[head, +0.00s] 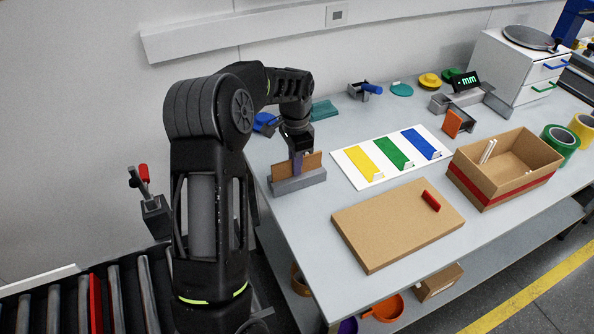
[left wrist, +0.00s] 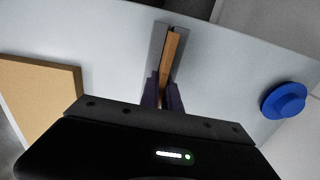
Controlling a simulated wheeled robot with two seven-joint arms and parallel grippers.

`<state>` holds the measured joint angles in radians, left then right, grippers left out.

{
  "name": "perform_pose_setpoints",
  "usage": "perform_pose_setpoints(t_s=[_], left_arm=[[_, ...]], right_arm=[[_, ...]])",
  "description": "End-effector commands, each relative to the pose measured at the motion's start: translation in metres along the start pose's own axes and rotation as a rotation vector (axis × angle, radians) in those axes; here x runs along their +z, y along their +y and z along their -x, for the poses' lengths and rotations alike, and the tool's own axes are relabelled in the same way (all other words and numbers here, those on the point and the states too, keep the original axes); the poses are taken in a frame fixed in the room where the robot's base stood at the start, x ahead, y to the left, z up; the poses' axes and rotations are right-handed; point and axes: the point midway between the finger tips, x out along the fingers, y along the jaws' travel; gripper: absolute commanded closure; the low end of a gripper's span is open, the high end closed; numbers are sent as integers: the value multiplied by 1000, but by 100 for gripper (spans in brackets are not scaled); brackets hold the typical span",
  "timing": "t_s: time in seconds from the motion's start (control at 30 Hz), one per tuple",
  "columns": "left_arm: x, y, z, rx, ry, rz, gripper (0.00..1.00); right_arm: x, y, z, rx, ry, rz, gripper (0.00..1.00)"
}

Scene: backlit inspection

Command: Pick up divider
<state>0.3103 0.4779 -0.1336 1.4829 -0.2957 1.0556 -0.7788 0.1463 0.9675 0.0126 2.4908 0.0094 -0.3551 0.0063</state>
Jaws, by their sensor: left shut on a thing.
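The divider (head: 312,164) is a thin orange-brown panel standing upright in a grey slotted holder (head: 300,184) near the left side of the table. My left gripper (head: 297,162) comes down from above and is shut on the divider, its fingers on either side of the panel. In the left wrist view the divider (left wrist: 172,55) shows edge-on between the fingers of the left gripper (left wrist: 162,97), with the grey holder (left wrist: 156,45) around it. Its lower edge is hidden in the holder. My right gripper is not in view.
A cardboard box lid (head: 395,222) with a red handle lies in front to the right. An open cardboard box (head: 470,180) stands beyond it. A white board (head: 360,171) with yellow, green and blue panels lies behind. A blue round object (left wrist: 284,100) is near the holder.

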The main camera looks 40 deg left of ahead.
Motion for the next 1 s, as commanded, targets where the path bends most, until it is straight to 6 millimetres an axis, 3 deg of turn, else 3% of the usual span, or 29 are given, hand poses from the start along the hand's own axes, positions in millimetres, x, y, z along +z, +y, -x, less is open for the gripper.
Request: perform_pose_setpoints(t_s=[0.27,0.47,0.7,1.0], left_arm=[[-1,0,6,-2,2,0,100],[-1,-1,34,-4,4,0,100],[-1,-1,81,-3,3,0,100],[0,0,101,0,0,-1,100]], right_arm=[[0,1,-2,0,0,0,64],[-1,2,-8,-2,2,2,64],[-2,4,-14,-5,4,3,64],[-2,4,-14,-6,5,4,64]])
